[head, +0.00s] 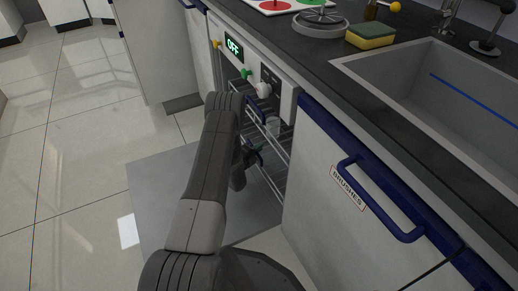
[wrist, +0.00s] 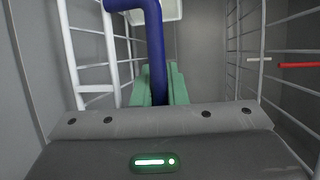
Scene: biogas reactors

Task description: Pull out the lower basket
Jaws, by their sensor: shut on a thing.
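My gripper (wrist: 160,88) has green fingers shut on a blue handle (wrist: 155,40) inside the open washer. In the head view my arm reaches into the washer opening and hides much of it, and the gripper is only partly visible there. The lower basket's wires (head: 272,183) show low in the opening, to the right of my arm. White wire rails (wrist: 108,45) stand left of the handle in the wrist view. How far the basket is out I cannot tell.
The lowered grey door panel (head: 160,185) lies in front of the opening. A cabinet marked BRUSHES (head: 345,190) with a blue handle is right, below the counter and sink (head: 440,90). The tiled floor at left is clear.

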